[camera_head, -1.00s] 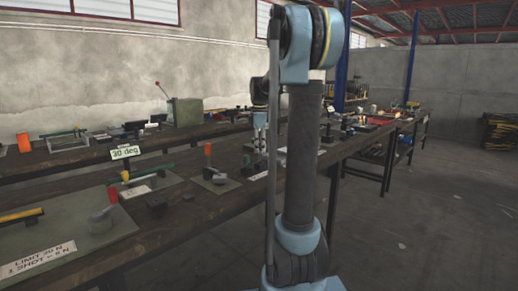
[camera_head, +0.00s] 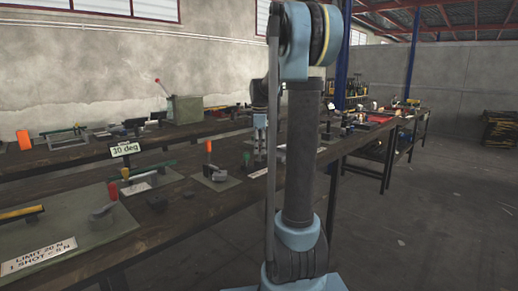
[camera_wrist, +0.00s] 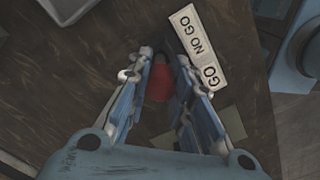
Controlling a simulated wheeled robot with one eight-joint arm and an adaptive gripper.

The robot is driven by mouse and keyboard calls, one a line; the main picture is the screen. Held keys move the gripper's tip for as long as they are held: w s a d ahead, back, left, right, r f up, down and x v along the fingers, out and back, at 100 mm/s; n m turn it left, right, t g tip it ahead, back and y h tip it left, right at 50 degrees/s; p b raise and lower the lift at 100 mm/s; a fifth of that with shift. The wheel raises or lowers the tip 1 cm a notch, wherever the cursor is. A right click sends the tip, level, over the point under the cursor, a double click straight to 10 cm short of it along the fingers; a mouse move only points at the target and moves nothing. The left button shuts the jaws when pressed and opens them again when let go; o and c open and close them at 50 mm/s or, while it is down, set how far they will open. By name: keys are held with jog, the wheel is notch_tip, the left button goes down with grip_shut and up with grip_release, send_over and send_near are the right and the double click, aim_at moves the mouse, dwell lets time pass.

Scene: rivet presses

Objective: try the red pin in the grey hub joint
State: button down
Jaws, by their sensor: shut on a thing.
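My gripper (camera_wrist: 163,62) has its two fingers close together in the wrist view, with a red piece, likely the red pin (camera_wrist: 158,84), between them. Its lower end is dark and hard to make out. In the head view my gripper (camera_head: 260,138) points down over the bench, partly hidden by my arm; the held piece cannot be made out there. A grey hub (camera_head: 216,176) on a small plate has an orange-red cylinder (camera_head: 209,146) standing beside it. Another grey hub (camera_head: 103,211) at the near left has a red cylinder (camera_head: 113,191) close by. I cannot tell which hub the task means.
A GO / NO GO label (camera_wrist: 199,47) lies on the dark bench just beyond my fingers. A 30 deg sign (camera_head: 125,149) and a LIMIT 20 N label (camera_head: 38,256) are at the left. A green press (camera_head: 185,109) stands behind. Open floor is at the right.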

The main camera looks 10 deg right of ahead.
jog(key=shift+f, duration=0.9)
jog(key=c, duration=1.3)
grip_release()
jog(key=shift+c, duration=0.2)
notch_tip(320, 180, up, 12)
jog(key=shift+f, duration=0.1)
jog(key=s+f+m+t, duration=0.1)
jog(key=s+f+m, duration=0.7)
jog(key=s+f, duration=0.5)
jog(key=s+f+m+t, duration=0.1)
jog(key=s+f+m, duration=0.7)
jog(key=s+f, duration=0.6)
jog(key=s, duration=0.7)
jog(key=shift+s+a, duration=0.15)
jog(key=shift+s, duration=0.25)
